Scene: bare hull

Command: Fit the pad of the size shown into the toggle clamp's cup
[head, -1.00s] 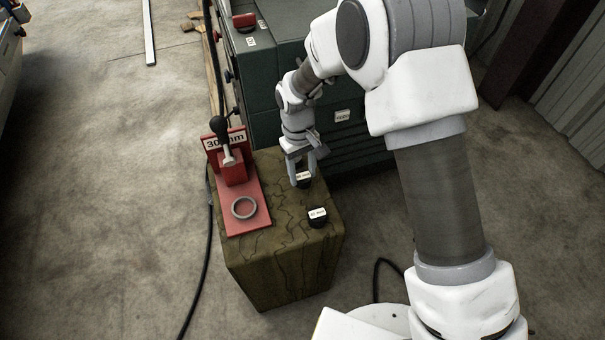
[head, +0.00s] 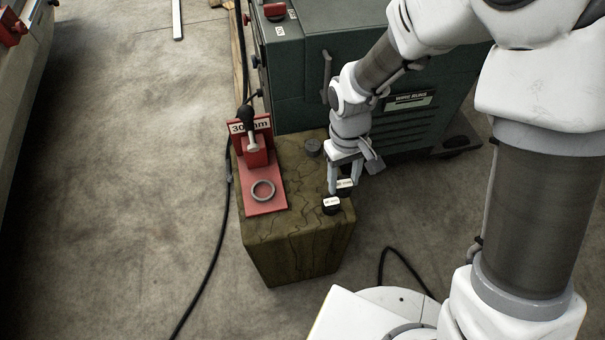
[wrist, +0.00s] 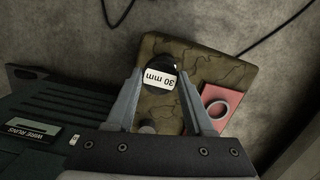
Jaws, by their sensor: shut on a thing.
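The red toggle clamp (head: 257,160) stands on a block, its black-knobbed handle upright before a sign reading 30 mm, partly covered by the handle. Its grey ring-shaped cup (head: 262,190) looks empty on the red base plate; it also shows in the wrist view (wrist: 218,109). My gripper (head: 344,185) is shut on a black pad (wrist: 160,78) with a white label reading 30 mm in the wrist view. It is at the block's right side, apart from the cup; its height is unclear. A second black labelled pad (head: 331,207) stands close by, its label unreadable.
The brown cracked-pattern block (head: 295,255) carries everything. A small grey disc (head: 313,147) lies behind, right of the clamp. A green machine cabinet (head: 300,95) stands behind the block. A black cable (head: 208,275) runs along the floor at left.

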